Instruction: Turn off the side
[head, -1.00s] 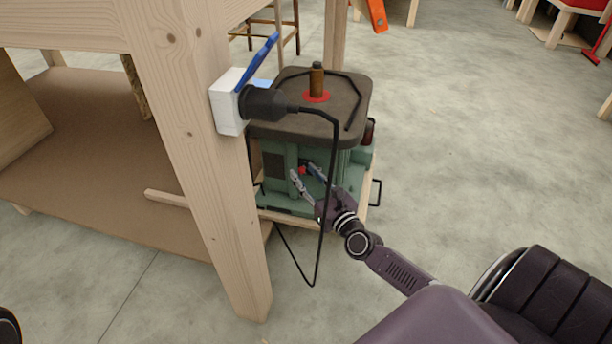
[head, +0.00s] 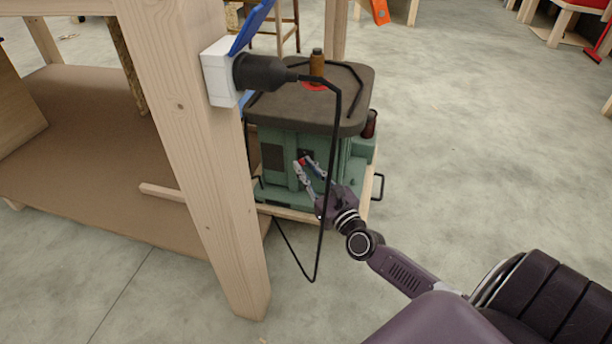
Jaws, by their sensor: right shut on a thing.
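A green machine (head: 280,145) with a dark grey top (head: 290,107) and a brown spindle (head: 317,68) stands on a wooden base behind the table leg. A small red switch (head: 301,161) shows on its front face. My right gripper (head: 304,163) reaches the front face from the lower right. Its two fingertips are closed in on the red switch, which shows only in part between them. Whether the switch is on or off cannot be told. My left gripper is not in view.
A wooden table leg (head: 199,170) stands left of the machine. A white socket (head: 216,75) with a blue lid (head: 250,26) and a black plug (head: 262,73) is on it. The black cable (head: 331,140) hangs in front of the machine.

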